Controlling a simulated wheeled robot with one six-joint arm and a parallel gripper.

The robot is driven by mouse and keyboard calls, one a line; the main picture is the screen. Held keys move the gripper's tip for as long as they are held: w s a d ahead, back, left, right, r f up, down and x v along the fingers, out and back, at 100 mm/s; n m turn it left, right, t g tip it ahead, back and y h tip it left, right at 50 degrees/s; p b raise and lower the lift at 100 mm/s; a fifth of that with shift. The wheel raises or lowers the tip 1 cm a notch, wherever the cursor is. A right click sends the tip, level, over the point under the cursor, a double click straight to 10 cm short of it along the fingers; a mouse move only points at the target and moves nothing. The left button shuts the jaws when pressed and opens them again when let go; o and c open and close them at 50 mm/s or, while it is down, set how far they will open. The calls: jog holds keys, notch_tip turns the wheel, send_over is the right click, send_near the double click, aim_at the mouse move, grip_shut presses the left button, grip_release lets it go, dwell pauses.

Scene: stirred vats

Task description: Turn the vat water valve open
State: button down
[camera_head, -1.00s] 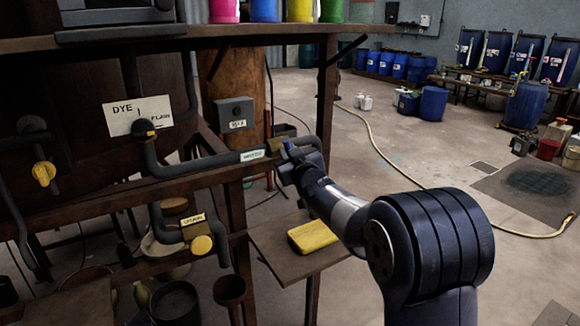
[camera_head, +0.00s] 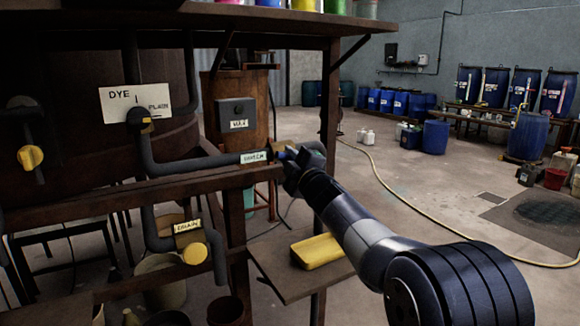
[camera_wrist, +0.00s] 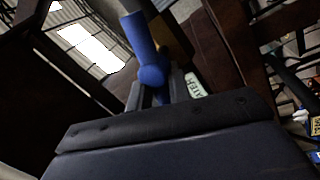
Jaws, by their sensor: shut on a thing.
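The vat's water valve shows as a blue handle (camera_wrist: 148,60) in the wrist view. In the head view, only a small blue part of it (camera_head: 277,152) shows past my gripper. A pale label (camera_head: 253,157) sits on the dark pipe just left of it; in the wrist view the label (camera_wrist: 195,85) appears to read WATER. My gripper (camera_head: 288,160) is at the pipe's right end, shut on the blue handle. The fingers hide part of the handle, so its exact angle is hard to tell.
A yellow drain valve (camera_head: 194,253) is on the pipe below, and another yellow valve (camera_head: 30,157) is at left. A yellow sponge-like block (camera_head: 318,250) lies on a low shelf under my arm. A hose (camera_head: 400,205) crosses the open floor at right.

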jog(key=n, duration=0.1)
jog(key=n+b, duration=0.1)
jog(key=n, duration=0.1)
jog(key=n+y, duration=0.1)
jog(key=n, duration=0.1)
jog(key=shift+f+g+b, duration=0.3)
jog(key=shift+f, duration=0.05)
dwell(0.3)
jog(key=c, duration=1.4)
grip_release()
jog(key=b+v, duration=0.2)
jog(key=v, duration=0.8)
jog(key=shift+s+d+f, duration=0.1)
jog(key=shift+s+d, duration=0.15)
jog(key=shift+d, duration=0.05)
